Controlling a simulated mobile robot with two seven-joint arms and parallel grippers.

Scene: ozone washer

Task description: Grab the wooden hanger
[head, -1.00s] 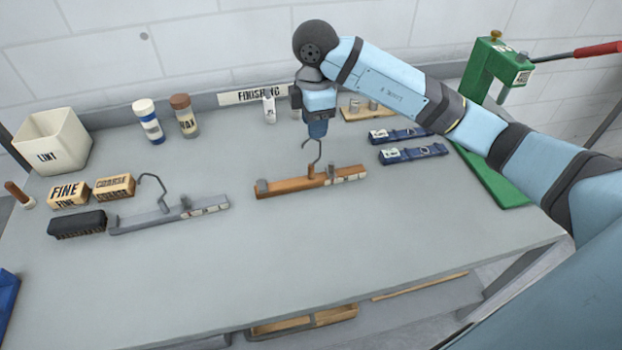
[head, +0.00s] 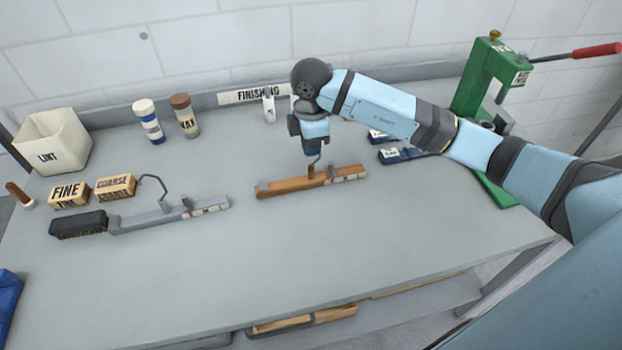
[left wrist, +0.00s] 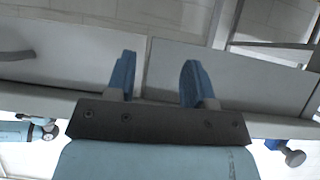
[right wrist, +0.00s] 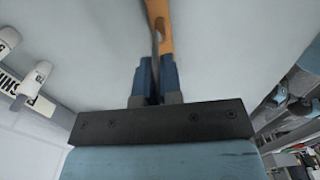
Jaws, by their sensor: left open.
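The wooden hanger (head: 312,181) lies on the grey table in the head view, a brown bar with a metal hook standing up from its middle. Part of it also shows in the right wrist view (right wrist: 160,20). My right gripper (head: 313,153) points down over the hanger's middle at the hook. In the right wrist view its fingers (right wrist: 155,75) are close together with the dark hook wire between them. The fingers hide part of the hook. My left gripper (left wrist: 157,75) is open and empty in the left wrist view.
A grey hanger (head: 170,215) lies left of the wooden one, beside a black brush (head: 79,224) and blocks marked FINE (head: 68,195) and COARSE (head: 115,187). Blue clips (head: 405,155) lie at right, near a green press (head: 480,85). The table front is clear.

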